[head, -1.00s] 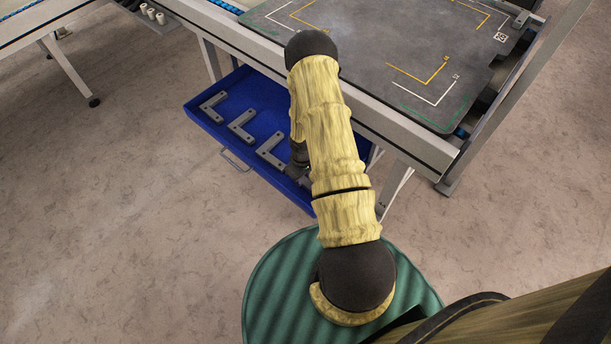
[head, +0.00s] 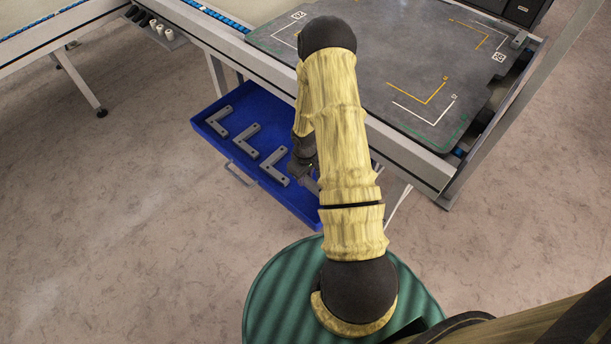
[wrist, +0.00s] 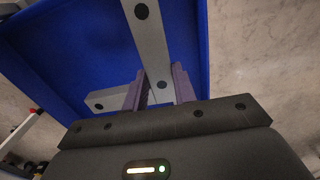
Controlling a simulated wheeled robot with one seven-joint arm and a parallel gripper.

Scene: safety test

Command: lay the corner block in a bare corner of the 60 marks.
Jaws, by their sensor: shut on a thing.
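My gripper (head: 308,172) is low over the right part of the blue tray, partly hidden behind my arm in the head view. In the wrist view its two fingers (wrist: 160,88) are shut on a grey L-shaped corner block (wrist: 150,40) with dark holes. One leg of it points away from me, the other to the left. I cannot tell whether it touches the tray floor. The dark grey board (head: 385,75) on the table carries nested corner marks: yellow (head: 427,101), white (head: 432,122) and green. The near right marks are bare. Their small labels are unreadable.
The blue tray (head: 208,138) hangs under the table edge and holds several more corner blocks (head: 246,140) in a row left of my gripper. The table's front rail (head: 400,150) stands between tray and board. A post rises at the right. White cylinders (head: 160,30) stand at upper left.

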